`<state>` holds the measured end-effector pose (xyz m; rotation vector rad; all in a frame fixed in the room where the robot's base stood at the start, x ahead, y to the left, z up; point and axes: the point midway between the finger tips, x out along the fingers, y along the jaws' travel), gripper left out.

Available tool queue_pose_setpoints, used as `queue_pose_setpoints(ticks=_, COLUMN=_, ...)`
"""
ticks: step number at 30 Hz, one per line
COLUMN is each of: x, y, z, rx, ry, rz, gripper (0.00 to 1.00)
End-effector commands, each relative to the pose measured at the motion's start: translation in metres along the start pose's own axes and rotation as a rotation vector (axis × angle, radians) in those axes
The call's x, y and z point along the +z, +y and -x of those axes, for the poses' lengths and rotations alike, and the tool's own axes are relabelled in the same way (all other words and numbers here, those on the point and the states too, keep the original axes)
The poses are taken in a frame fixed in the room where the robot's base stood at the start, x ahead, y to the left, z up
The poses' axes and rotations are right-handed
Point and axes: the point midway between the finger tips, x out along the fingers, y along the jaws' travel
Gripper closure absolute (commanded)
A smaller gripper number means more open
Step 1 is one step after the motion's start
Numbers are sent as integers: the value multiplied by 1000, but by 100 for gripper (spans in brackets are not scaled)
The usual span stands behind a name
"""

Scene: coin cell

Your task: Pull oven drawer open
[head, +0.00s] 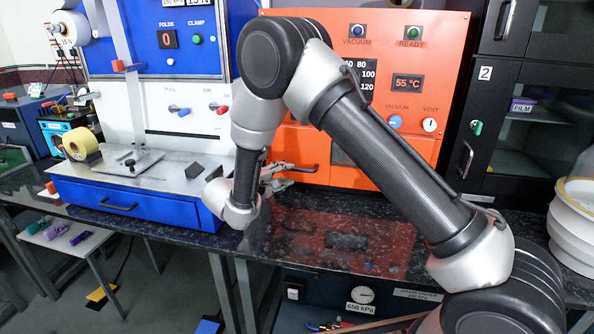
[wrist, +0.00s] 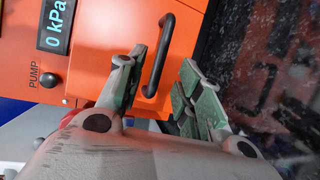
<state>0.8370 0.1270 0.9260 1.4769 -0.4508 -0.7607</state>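The orange oven (head: 400,35) stands at the back of the dark bench, with a 55 °C display. A black bar handle (wrist: 158,60) sticks out from its orange front in the wrist view, and part of it shows in the head view (head: 310,168). My gripper (head: 282,177) is low in front of the oven, close to this handle. In the wrist view my gripper (wrist: 164,62) is open, its green-padded fingers apart. My arm hides much of the oven's front.
A black cabinet (head: 530,85) and white stacked bowls (head: 574,220) are to the right. The dark bench top (head: 340,225) before the oven is clear.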

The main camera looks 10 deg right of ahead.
Motion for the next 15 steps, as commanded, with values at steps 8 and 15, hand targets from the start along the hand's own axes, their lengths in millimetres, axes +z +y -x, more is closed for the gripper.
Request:
queue_pose_setpoints(ticks=8, x=2, y=0, z=-46, rx=-2, ry=-7, rz=-2, gripper=65)
queue_pose_setpoints(ticks=15, x=2, y=0, z=-72, rx=-3, ry=-5, rz=-1, gripper=65)
